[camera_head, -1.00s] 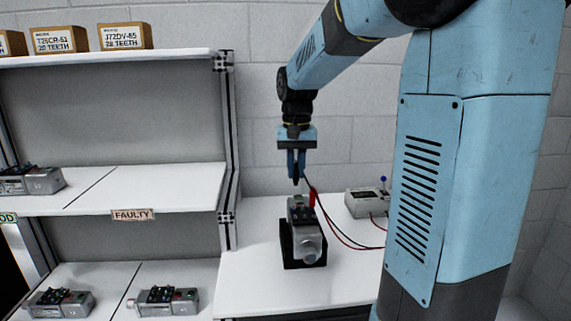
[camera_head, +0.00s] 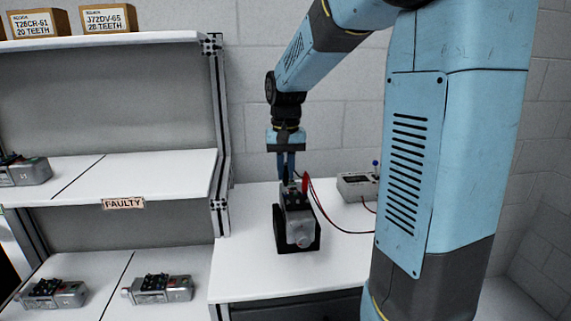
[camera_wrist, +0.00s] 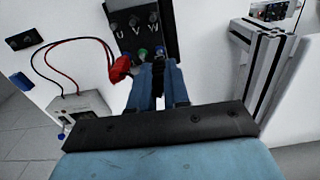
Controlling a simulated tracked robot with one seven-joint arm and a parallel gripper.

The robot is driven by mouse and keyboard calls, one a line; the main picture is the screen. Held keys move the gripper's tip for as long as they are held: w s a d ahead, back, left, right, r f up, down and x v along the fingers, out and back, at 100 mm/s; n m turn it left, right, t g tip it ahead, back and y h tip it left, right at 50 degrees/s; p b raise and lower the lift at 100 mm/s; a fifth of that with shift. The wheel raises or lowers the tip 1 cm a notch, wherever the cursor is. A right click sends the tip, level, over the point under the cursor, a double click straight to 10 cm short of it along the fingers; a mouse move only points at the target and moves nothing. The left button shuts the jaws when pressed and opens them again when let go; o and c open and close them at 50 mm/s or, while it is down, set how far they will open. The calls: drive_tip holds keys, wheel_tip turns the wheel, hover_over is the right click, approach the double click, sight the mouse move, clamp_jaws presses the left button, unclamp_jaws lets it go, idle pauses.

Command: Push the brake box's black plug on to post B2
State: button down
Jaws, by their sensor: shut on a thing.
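The grey servo motor (camera_head: 297,229) stands in a black cradle (camera_head: 281,239) on the white bench. In the wrist view its dark terminal plate (camera_wrist: 127,36) shows the letters U, V and W, with a green and a blue post near the fingers. My gripper (camera_head: 287,181) points down at the motor's top. In the wrist view my gripper (camera_wrist: 158,84) is shut on the black plug (camera_wrist: 160,101), mostly hidden between the fingers. Whether the plug touches a post cannot be told. The red plug (camera_wrist: 120,68) sits beside the fingers. Post B2's label is not readable.
The grey brake box (camera_head: 356,187) stands on the bench to the right, with red and black leads running from it. A shelf with a FAULTY label (camera_head: 123,203) and several motors is at left. A metal shelf upright (camera_wrist: 268,75) shows in the wrist view.

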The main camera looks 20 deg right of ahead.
drive_tip(key=shift+f, duration=1.2)
drive_tip(key=shift+s+f, duration=0.1)
drive_tip(key=shift+f, duration=0.1)
idle(1.3)
drive_tip(key=c, duration=1)
unclamp_jaws()
drive_tip(key=shift+r, duration=3.55)
